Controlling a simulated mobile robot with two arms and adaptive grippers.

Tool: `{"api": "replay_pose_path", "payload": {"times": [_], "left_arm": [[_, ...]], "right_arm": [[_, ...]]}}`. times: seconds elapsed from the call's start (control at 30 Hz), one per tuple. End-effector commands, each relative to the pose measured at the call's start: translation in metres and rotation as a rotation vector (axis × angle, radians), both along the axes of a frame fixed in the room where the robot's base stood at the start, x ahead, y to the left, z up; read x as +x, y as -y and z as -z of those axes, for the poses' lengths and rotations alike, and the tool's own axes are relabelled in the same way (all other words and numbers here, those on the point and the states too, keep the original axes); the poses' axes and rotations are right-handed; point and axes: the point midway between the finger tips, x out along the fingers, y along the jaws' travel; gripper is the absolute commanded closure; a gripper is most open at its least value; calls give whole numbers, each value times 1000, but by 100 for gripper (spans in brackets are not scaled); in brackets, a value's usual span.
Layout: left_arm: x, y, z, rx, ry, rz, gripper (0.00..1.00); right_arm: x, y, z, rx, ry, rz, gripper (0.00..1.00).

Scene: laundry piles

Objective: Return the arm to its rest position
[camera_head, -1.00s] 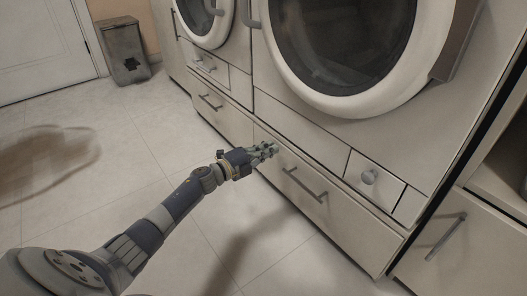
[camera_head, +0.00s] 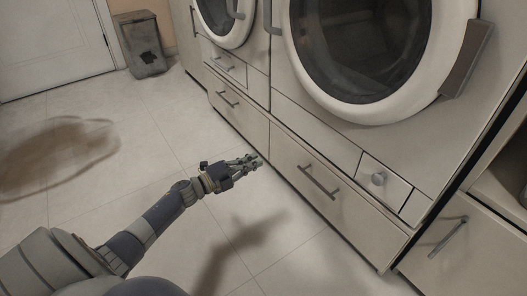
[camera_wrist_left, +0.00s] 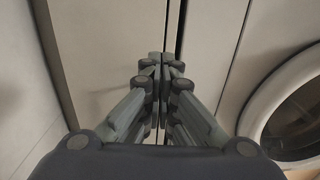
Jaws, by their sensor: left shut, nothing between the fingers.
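My left arm reaches in from the lower left in the head view. Its gripper (camera_head: 254,161) is over the floor, in front of the closed drawer (camera_head: 290,165) under the nearer washing machine. The gripper is shut and empty. The left wrist view shows the closed fingers (camera_wrist_left: 161,62) meeting in the middle, with pale cabinet fronts beyond and a round machine door (camera_wrist_left: 298,118) at the right. My right gripper is not in view.
Two front-loading machines (camera_head: 362,45) stand along the right, above drawers with bar handles (camera_head: 318,182). A grey bin (camera_head: 143,45) stands at the back by a white door (camera_head: 50,45). A brown patch (camera_head: 58,155) lies at the left. The floor between is clear.

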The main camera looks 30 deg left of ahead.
Motion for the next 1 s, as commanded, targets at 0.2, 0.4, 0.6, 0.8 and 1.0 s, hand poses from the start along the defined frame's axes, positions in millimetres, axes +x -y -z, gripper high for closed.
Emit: {"api": "replay_pose_path", "payload": {"times": [0.2,0.4,0.6,0.8,1.0], "left_arm": [[-13,-5,-1,-1,1,0,100],[-14,-2,-3,-8,4,5,100],[-24,64,-49,-156,53,105,100],[-63,171,-152,-469,141,294,100],[-122,245,-273,-804,232,491,100]], "right_arm": [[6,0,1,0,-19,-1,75],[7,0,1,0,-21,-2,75],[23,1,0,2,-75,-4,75],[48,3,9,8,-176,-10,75],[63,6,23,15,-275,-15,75]]}}
